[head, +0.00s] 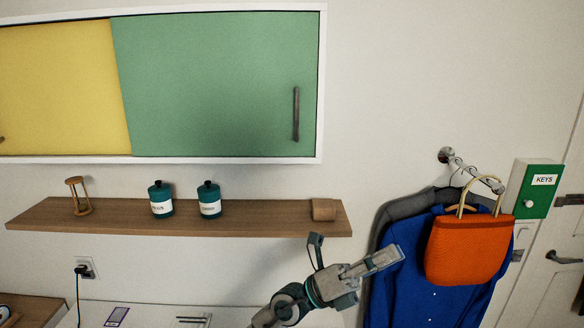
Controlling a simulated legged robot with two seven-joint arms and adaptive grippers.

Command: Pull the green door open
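The green door (215,85) is the right-hand panel of a white-framed wall cabinet at the upper left. It looks closed, and a dark vertical handle (296,114) sits near its right edge. A small green box (539,188) labelled KEYS, with a pale knob, also hangs on the wall at the right; its front looks shut. My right gripper is not in view.
An orange bag (465,250) and a blue jacket (400,290) hang from a wall hook. The wall between cabinet and key box is clear.

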